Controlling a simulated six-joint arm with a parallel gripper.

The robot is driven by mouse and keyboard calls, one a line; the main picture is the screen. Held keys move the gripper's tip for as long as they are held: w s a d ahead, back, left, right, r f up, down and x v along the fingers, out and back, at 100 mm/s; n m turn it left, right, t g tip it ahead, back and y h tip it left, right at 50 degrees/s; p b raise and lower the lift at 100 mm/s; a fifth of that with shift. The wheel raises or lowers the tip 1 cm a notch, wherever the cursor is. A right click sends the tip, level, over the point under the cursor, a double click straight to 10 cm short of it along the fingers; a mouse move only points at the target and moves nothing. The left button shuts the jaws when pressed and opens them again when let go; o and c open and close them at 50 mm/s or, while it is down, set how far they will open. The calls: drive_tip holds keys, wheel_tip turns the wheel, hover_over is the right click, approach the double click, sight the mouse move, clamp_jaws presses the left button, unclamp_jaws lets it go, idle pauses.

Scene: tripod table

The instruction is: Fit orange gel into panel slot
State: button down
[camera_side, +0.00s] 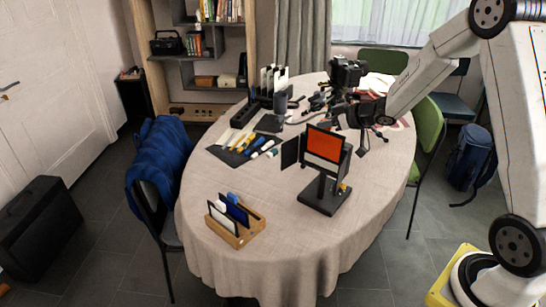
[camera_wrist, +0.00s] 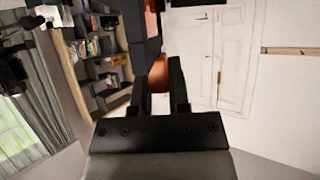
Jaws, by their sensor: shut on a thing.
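The light panel (camera_side: 321,165) stands upright on a dark stand with a square base (camera_side: 324,197) on the table. Its lower face shows pale. The orange gel (camera_side: 325,141) covers the upper part of that face, its edges roughly in line with the panel sides. My gripper (camera_side: 342,112) is just above the panel top, shut on the orange gel. In the wrist view the gripper (camera_wrist: 165,80) has orange between its fingers, and the dark panel edge (camera_wrist: 145,52) is close beside them. The slot itself and how deep the gel sits in it cannot be made out.
A wooden rack (camera_side: 240,238) with blue and white sheets stands at the front left. A dark mat (camera_side: 232,156) with several markers lies left of the panel. Black gear and a camera (camera_side: 347,72) crowd the back. The front right of the tablecloth (camera_side: 290,255) is clear.

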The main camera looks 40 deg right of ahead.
sight(326, 129)
drive_tip(key=shift+f, duration=1.75)
drive_tip(key=c, duration=0.6)
unclamp_jaws()
drive_tip(key=shift+r, duration=0.2)
drive_tip(key=v, duration=1.2)
